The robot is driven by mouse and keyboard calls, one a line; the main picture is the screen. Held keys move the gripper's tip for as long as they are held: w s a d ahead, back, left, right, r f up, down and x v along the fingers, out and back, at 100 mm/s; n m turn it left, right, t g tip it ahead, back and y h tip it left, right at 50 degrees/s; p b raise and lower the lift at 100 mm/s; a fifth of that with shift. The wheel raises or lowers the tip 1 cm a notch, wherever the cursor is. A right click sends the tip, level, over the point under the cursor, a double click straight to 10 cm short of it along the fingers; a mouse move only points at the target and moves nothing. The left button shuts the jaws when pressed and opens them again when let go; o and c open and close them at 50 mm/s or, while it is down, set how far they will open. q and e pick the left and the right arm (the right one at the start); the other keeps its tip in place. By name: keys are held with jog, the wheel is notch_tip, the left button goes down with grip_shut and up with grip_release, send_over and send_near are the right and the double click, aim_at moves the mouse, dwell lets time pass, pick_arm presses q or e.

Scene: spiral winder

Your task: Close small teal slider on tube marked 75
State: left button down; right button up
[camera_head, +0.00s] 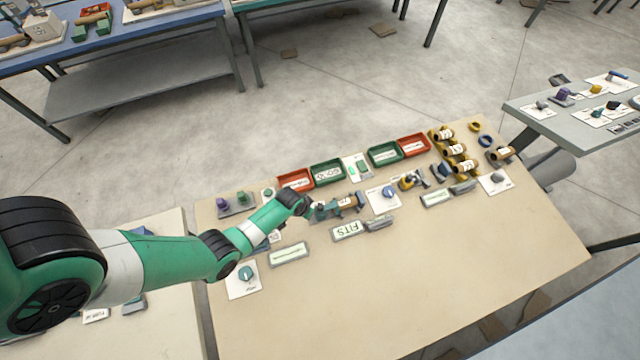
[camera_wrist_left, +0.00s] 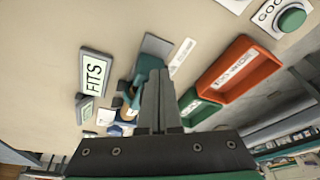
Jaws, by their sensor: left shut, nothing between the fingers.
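A teal fixture (camera_head: 322,212) sits on the bench in the head view, with a brown tube with a white label (camera_head: 346,202) at its right. The label's number is too small to read. My left gripper (camera_head: 308,209) is at the fixture's left end, its fingers shut with nothing between them. In the left wrist view the shut fingers (camera_wrist_left: 159,78) overlap the teal fixture (camera_wrist_left: 146,66), hiding much of it and most of the tube. I cannot make out the small slider, or whether the fingers touch the fixture. My right gripper is not in view.
Red (camera_head: 296,180) and green (camera_head: 326,172) trays stand behind the fixture. A FITS sign (camera_head: 349,231) lies in front, and a white card with a blue knob (camera_head: 384,196) is to the right. The bench front (camera_head: 430,270) is clear.

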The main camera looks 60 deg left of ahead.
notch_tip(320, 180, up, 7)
jog(key=p, duration=0.6)
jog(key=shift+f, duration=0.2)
